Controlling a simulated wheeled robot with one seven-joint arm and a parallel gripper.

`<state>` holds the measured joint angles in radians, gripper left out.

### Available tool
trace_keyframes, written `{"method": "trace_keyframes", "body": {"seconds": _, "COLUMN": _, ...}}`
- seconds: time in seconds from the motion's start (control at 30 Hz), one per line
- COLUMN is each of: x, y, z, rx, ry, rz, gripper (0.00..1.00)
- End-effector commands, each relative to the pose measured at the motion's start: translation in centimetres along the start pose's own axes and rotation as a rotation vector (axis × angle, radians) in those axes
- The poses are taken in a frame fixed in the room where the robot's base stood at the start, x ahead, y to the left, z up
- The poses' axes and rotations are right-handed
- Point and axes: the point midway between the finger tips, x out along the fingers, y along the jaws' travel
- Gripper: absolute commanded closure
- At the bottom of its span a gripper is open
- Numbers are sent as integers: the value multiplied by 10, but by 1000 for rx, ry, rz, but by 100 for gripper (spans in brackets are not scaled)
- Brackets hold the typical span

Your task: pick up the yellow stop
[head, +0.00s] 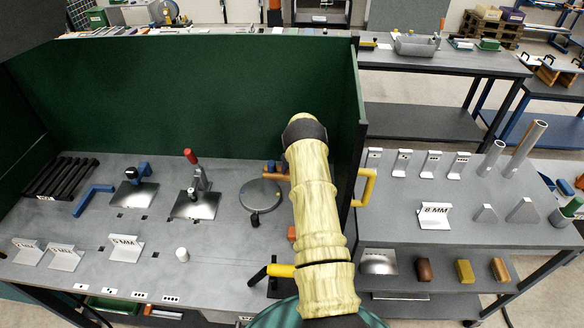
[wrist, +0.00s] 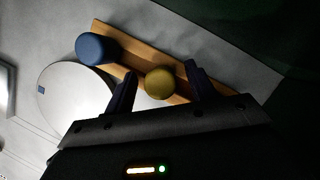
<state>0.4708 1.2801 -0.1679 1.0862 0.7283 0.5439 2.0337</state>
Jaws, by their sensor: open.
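The yellow stop (wrist: 159,84) shows in the wrist view as a round, olive-yellow knob at the wooden strip (wrist: 185,88). My gripper (wrist: 160,71) is open, with one dark finger on each side of the yellow stop. A gap shows on both sides, and I see no contact. A blue round stop (wrist: 97,47) sits on the same strip, outside the left finger. In the head view, the blue stop (head: 270,166) and part of the wooden strip (head: 274,177) show left of my arm. My arm hides the yellow stop and my gripper there.
A round metal disc (wrist: 66,98) lies beside the strip; it is also in the head view (head: 259,195). A green wall (head: 190,95) closes the bench's back and right. A red-handled clamp (head: 194,175) stands left. A yellow handle (head: 370,187) is on the right panel's outside.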

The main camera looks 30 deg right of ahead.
Motion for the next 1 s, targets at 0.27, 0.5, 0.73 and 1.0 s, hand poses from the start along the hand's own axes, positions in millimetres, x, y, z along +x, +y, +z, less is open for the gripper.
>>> {"method": "trace_keyframes", "body": {"seconds": 0.27, "x": 0, "y": 0, "z": 0, "rx": 0, "ry": 0, "rz": 0, "gripper": 44}}
{"method": "trace_keyframes", "body": {"seconds": 0.5, "x": 0, "y": 0, "z": 0, "rx": 0, "ry": 0, "rz": 0, "gripper": 66}}
{"method": "trace_keyframes", "body": {"seconds": 0.73, "x": -1, "y": 0, "z": 0, "rx": 0, "ry": -1, "rz": -1, "gripper": 94}}
{"method": "trace_keyframes", "body": {"seconds": 1.0, "x": -4, "y": 0, "z": 2, "rx": 0, "ry": -2, "rz": -1, "gripper": 94}}
